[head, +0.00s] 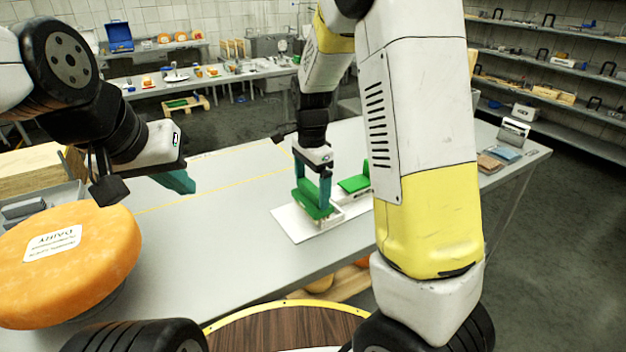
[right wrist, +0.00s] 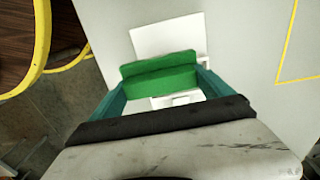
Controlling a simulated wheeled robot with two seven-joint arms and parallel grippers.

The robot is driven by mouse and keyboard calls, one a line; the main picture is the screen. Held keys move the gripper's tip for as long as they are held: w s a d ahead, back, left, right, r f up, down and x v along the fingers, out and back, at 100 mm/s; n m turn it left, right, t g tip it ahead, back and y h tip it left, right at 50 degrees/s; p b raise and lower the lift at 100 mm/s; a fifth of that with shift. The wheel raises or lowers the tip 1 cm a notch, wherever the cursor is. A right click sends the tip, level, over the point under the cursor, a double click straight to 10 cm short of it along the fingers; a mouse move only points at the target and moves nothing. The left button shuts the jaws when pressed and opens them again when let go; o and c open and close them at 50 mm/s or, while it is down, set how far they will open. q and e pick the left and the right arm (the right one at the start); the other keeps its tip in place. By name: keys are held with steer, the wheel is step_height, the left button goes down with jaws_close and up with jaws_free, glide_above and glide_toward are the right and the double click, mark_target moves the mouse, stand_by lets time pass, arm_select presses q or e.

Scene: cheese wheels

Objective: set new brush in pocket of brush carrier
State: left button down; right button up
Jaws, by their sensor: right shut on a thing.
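A green brush (head: 316,206) is between the fingers of my right gripper (head: 313,190), at the white brush carrier (head: 288,224) on the grey table. The brush also shows in the right wrist view (right wrist: 160,75), held across its length by the teal fingers (right wrist: 160,95), with the white carrier (right wrist: 165,35) beneath it. I cannot tell whether the brush rests in a pocket or is just above it. A second green brush (head: 354,184) sits in a white holder just to the right. My left gripper (head: 177,181) is above the table at left; its jaw opening is unclear.
A big orange cheese wheel (head: 70,265) is at the front left. Small blue and brown pads (head: 502,153) and a white box (head: 514,130) are at the table's right end. The table (head: 230,235) is bare between the cheese and the carrier. My right forearm hides part of the table.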

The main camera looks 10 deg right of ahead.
steer(key=shift+w+d+f, duration=0.45)
steer(key=shift+w+f, duration=0.2)
steer(key=shift+w, duration=0.1)
steer(key=shift+w+d+f, duration=0.45)
steer(key=shift+w+f, duration=0.2)
steer(key=shift+w, duration=0.1)
steer(key=shift+w+d+f, duration=0.45)
steer(key=shift+w+f, duration=0.2)
steer(key=shift+w, duration=0.1)
steer(key=shift+f, duration=0.15)
steer(key=o, duration=1.3)
step_height(320, 180, up, 12)
steer(key=s+d+r+n+t+y, duration=0.1)
steer(key=s+r+n+t, duration=0.2)
steer(key=s+n, duration=0.4)
steer(key=s+d+r+n+t+y, duration=0.1)
steer(key=s+r+n+t, duration=0.2)
steer(key=s, duration=1.4)
step_height(320, 180, up, 3)
steer(key=n, duration=0.3)
steer(key=shift+d+r+n, duration=0.2)
steer(key=shift+d+n, duration=0.15)
steer(key=shift+n, duration=0.05)
